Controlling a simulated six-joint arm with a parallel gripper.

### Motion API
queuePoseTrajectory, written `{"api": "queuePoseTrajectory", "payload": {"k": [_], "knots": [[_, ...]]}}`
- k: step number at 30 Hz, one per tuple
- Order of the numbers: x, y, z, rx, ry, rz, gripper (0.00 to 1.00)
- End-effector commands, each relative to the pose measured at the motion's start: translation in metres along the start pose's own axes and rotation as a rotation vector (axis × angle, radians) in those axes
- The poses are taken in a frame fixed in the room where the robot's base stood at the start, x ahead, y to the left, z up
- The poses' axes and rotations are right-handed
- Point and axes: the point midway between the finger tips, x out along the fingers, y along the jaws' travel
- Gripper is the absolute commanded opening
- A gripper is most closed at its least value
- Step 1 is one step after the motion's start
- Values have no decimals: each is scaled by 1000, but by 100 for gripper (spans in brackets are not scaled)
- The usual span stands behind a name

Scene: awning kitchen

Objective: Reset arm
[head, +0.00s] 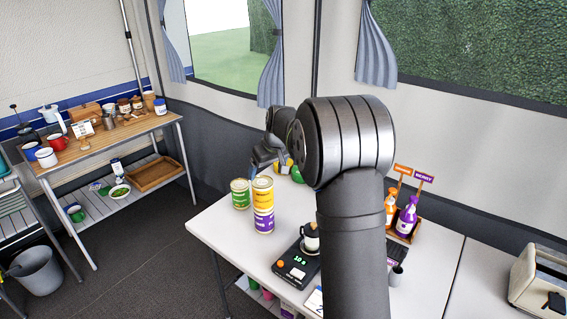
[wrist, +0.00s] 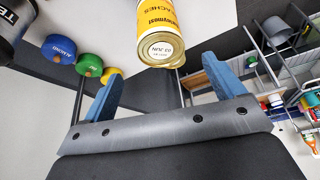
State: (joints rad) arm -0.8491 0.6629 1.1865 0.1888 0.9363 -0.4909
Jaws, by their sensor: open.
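My gripper (head: 264,160) is held above the far left part of the white table (head: 215,222), partly hidden behind my own arm in the head view. In the wrist view its two blue fingers stand wide apart with nothing held between them (wrist: 163,72). A yellow can (head: 263,189) sits on top of a purple can (head: 264,221), just below and near my gripper. The yellow can also shows in the wrist view (wrist: 158,22), beyond the fingertips. A green can (head: 240,194) stands to the left of the stack.
A black scale (head: 292,268) bears a small pot (head: 311,238). Orange (head: 391,207) and purple (head: 406,219) spray bottles stand right of my arm. A toaster (head: 540,282) is at far right. A cluttered wooden side table (head: 120,132) stands left, across open floor.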

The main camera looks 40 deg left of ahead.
Motion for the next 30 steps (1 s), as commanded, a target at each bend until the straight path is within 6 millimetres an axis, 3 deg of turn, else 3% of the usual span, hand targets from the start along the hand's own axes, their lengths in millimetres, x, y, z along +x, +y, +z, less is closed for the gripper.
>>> {"api": "queuePoseTrajectory", "payload": {"k": [8,23,25,30], "knots": [[30,-1,0,0,-3,-2,87],[126,0,2,1,-2,-1,87],[109,0,-6,-1,4,1,87],[91,0,-12,-1,2,1,87]]}}
